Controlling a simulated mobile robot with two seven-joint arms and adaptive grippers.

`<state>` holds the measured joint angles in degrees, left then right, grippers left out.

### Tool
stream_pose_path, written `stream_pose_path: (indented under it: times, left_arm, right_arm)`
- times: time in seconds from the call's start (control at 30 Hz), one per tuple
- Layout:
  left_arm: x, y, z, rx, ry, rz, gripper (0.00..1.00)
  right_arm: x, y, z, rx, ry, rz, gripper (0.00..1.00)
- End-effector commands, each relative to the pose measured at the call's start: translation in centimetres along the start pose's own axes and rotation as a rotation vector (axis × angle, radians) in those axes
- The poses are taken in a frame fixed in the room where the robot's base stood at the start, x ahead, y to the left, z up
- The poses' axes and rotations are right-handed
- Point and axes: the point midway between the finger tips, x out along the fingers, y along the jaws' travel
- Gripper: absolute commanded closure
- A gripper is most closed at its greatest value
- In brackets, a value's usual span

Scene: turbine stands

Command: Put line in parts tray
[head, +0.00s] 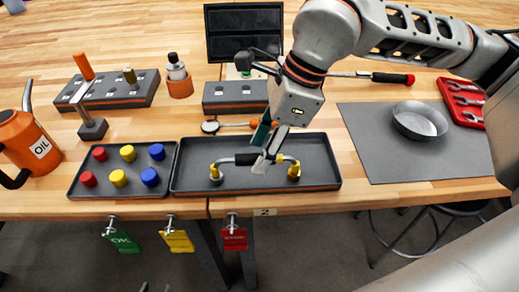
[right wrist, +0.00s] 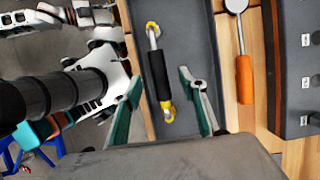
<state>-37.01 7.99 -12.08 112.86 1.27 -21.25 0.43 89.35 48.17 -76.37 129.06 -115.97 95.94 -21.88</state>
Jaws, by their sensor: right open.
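The line, a silver tube with a black sleeve and yellow end fittings, lies in the dark parts tray (head: 325,178); its left fitting (head: 215,172) and right fitting (head: 294,171) rest over the tray floor. In the right wrist view the line (right wrist: 158,75) lies lengthwise in the tray (right wrist: 190,28), between my fingers. My right gripper (head: 262,165) is over the middle of the line with its fingers apart; it also shows in the right wrist view (right wrist: 168,110). Whether it touches the line is unclear. Small tips at the head view's bottom edge may be my left gripper (head: 155,288).
A tray of red, yellow and blue caps (head: 122,172) adjoins on the left, with an orange oil can (head: 28,145) beyond. Behind are a gauge with an orange handle (head: 210,127) and a socket block (head: 235,97). A grey mat (head: 375,150) with a metal bowl (head: 420,121) is right.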

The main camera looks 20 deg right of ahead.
Motion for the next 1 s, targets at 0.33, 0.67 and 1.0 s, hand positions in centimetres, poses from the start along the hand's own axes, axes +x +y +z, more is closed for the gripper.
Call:
stream_pose_path:
  times: [0.33,0.67,1.0]
  left_arm:
    - [-0.6,-0.4,-1.7,0.003,0.014,-0.004,0.65]
    - [-1.2,-0.6,-3.0,0.004,0.022,-0.006,0.65]
    - [-1.2,-0.6,-3.0,0.005,0.022,-0.007,0.65]
  right_arm:
    - [-2.8,0.0,0.1,0.0,-0.002,-0.003,0.58]
    - [-5.1,-0.1,0.1,0.001,-0.001,-0.002,0.58]
    - [-5.3,0.0,0.0,0.0,0.0,0.0,0.58]
